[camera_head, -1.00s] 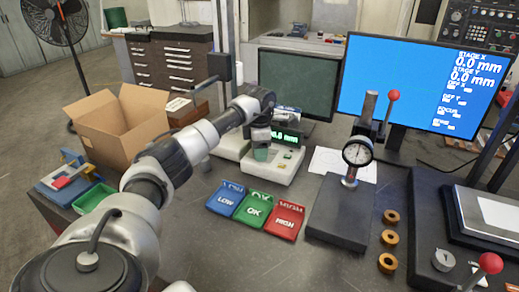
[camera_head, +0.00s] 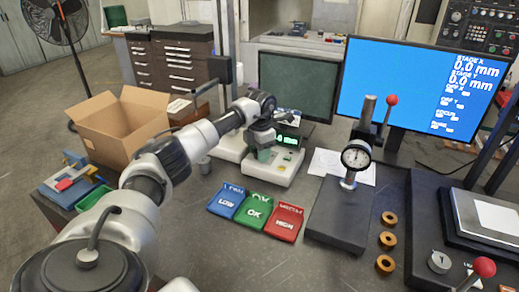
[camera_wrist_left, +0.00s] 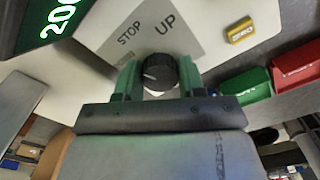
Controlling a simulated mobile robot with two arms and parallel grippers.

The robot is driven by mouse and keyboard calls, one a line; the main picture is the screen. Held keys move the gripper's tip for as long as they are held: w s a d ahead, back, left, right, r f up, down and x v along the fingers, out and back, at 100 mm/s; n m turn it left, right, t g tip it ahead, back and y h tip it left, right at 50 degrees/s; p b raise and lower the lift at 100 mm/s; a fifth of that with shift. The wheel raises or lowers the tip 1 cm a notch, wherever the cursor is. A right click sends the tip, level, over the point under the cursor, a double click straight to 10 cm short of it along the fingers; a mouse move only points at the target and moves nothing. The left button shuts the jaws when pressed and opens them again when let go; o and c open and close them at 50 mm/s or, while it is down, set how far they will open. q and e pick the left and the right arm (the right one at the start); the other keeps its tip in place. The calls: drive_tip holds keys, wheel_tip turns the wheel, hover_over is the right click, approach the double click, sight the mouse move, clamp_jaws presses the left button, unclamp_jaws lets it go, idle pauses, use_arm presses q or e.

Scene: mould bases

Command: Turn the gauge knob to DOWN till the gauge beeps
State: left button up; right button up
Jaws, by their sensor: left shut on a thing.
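The gauge (camera_head: 266,178) is a pale box with a green-lit display (camera_head: 289,141) on the bench, below the dark screen. My left gripper (camera_head: 262,152) is at it, with its green fingers pointing down. In the left wrist view, my left gripper (camera_wrist_left: 159,78) is shut on the round black knob (camera_wrist_left: 160,71), one finger on each side. The knob's white mark points left. The grey plate (camera_wrist_left: 140,35) behind it reads STOP and UP; no DOWN label is readable. The display (camera_wrist_left: 58,20) shows green digits starting with 200, cut off by the frame. My right gripper is not in view.
Blue LOW (camera_head: 226,201), green OK (camera_head: 254,211) and red HIGH (camera_head: 285,222) trays lie in front of the gauge. A small yellow block (camera_wrist_left: 239,30) sits on its top. A dial indicator stand (camera_head: 340,213) is to the right, an open cardboard box (camera_head: 120,128) to the left.

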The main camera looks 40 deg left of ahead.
use_arm(q)
drive_tip(key=shift+r+n+p, duration=0.1)
drive_tip(key=shift+n+p, duration=0.35)
drive_tip(key=shift+n, duration=1.25)
drive_tip(key=o, duration=0.9)
wheel_tip(320, 180, up, 11)
drive_tip(key=shift+f+b, duration=0.1)
drive_tip(key=shift+b, duration=0.85)
